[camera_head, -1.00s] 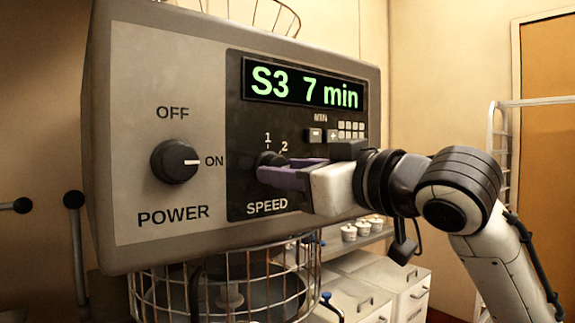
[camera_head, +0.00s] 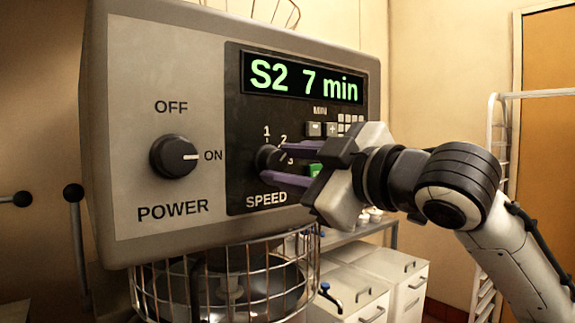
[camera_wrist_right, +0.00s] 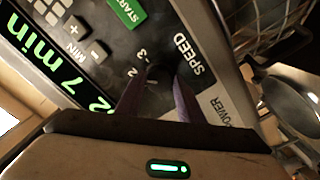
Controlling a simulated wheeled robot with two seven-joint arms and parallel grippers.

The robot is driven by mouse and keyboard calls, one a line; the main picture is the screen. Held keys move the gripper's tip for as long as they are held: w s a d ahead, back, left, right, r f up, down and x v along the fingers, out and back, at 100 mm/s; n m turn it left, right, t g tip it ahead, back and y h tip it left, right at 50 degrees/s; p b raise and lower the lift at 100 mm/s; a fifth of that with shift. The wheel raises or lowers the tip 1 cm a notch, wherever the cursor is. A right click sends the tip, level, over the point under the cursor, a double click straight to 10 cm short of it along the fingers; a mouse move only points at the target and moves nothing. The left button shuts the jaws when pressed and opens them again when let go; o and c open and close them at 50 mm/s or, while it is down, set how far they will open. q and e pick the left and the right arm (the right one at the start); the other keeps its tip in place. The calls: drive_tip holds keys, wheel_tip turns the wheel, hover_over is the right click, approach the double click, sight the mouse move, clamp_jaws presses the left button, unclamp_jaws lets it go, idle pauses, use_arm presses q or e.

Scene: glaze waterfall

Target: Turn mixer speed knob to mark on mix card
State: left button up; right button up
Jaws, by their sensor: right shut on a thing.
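The mixer's black speed knob (camera_head: 267,158) is on the dark control panel, above the word SPEED, with marks 1, 2 and 3 around it. My right gripper (camera_head: 273,164) is shut on this knob, one purple finger above and one below. In the right wrist view the two fingers (camera_wrist_right: 160,92) flank the dark knob, and its pointer is hard to make out. The green display (camera_head: 303,81) reads S2 7 min. No mix card is in view. My left gripper is not in view.
The power knob (camera_head: 174,157) is left of the speed panel, its white line toward ON. A green START button (camera_wrist_right: 127,10) is near my right fingers. A wire bowl guard (camera_head: 225,285) is below the head. White drawers (camera_head: 385,290) and a rack (camera_head: 497,150) stand right.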

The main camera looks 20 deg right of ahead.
idle(0.4)
drive_tip(key=o, duration=1.1)
drive_tip(key=shift+c, duration=0.2)
drive_tip(key=b+v, duration=0.2)
drive_tip(key=v, duration=0.8)
drive_tip(key=shift+s, duration=0.15)
